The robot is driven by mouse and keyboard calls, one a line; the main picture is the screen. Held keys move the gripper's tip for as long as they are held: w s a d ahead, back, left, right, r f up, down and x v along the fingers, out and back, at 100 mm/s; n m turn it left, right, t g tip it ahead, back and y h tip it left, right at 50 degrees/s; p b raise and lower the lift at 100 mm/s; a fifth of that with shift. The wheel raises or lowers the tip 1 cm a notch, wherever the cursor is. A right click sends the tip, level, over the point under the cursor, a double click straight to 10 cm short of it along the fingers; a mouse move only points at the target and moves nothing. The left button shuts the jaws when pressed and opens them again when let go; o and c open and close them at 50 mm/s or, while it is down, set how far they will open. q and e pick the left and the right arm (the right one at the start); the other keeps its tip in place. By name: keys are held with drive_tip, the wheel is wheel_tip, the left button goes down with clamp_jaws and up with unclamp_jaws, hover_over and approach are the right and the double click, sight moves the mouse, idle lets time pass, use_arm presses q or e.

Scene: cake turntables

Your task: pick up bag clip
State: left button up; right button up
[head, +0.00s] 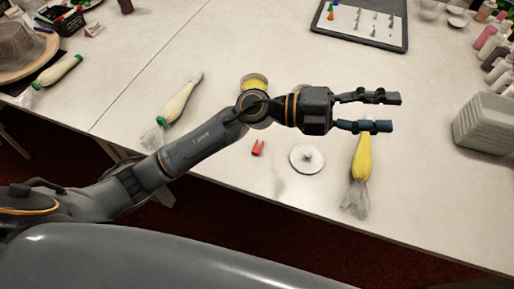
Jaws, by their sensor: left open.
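A small red clip (258,147), which looks like the bag clip, lies on the white table just below my forearm. My left gripper (388,112) reaches across the table from the left, with its fingers pointing right. It is open, with nothing seen between its fingers. The gripper is to the right of the red clip and farther back. Its lower finger covers the top of a yellow piping bag (361,165); I cannot tell whether they touch. My right gripper is not in view.
A white round disc with a knob (307,157) lies right of the clip. A pale piping bag (178,110) lies left of it, another (57,70) farther left. A dark tray with nozzles (397,42) is at the back. Grey stacked containers (487,122) stand right.

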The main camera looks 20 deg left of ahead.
use_arm(q)
wheel_tip(320, 180, down, 4)
drive_tip(key=s+f+m+g+y, duration=0.1)
drive_tip(key=m+g+y, duration=0.2)
drive_tip(key=y, duration=1.7)
hover_over(258, 140)
drive_tip(key=s+d, duration=0.2)
wheel_tip(258, 140, down, 11)
drive_tip(key=f, duration=0.5)
drive_tip(key=a+f+p, duration=0.1)
drive_tip(key=f, duration=0.1)
drive_tip(key=shift+w+f, duration=0.15)
drive_tip(key=shift+f, duration=0.25)
drive_tip(key=f, duration=0.2)
drive_tip(key=f+p, duration=0.1)
drive_tip(key=f, duration=0.2)
drive_tip(key=shift+w+a+f, duration=0.1)
drive_tip(key=shift+a+f, duration=0.1)
drive_tip(key=shift+f, duration=0.3)
drive_tip(key=c, duration=0.8)
